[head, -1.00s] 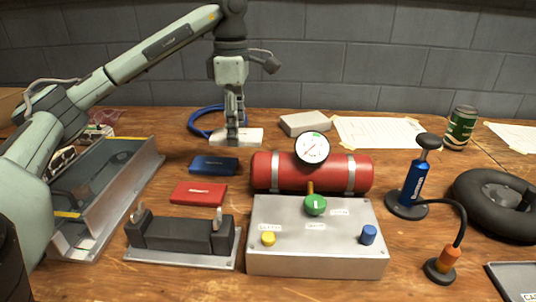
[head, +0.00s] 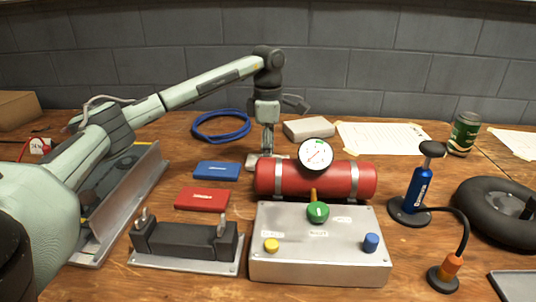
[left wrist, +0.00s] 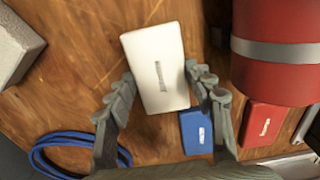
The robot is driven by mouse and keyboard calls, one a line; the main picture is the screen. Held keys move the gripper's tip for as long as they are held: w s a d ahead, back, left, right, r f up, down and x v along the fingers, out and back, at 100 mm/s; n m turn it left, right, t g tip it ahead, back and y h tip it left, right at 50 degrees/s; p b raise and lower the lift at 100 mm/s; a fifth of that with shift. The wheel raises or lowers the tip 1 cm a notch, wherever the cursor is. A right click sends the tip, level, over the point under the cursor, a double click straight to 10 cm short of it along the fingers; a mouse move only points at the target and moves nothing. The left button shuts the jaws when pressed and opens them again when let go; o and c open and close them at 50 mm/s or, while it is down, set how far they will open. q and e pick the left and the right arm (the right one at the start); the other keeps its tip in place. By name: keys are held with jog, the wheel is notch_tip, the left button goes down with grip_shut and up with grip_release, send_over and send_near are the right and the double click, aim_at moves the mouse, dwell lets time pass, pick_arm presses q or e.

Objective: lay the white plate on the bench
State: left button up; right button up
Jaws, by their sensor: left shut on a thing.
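My left gripper (head: 267,151) points down at the left end of the red cylinder, in the head view. It is shut on the white plate (head: 252,161), which is partly hidden by the cylinder. In the left wrist view the white plate (left wrist: 155,60) sits between the two fingers (left wrist: 160,85), with small dark print on its face. I cannot tell whether it touches the bench. The bench (head: 150,290) is brown wood. A blue plate (head: 217,170) and a red plate (head: 202,199) lie on it to the left. My right gripper is not in view.
The red cylinder (head: 335,182) with a gauge (head: 316,154) is close to the held plate. A grey control box (head: 318,260) stands in front. A blue cable coil (head: 221,126), a pale box (head: 309,128) and paper (head: 378,138) lie behind. Bare wood shows around the coil and blue plate.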

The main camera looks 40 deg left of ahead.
pick_arm(q)
jog(key=shift+f, duration=0.1)
jog(key=o, duration=1.2)
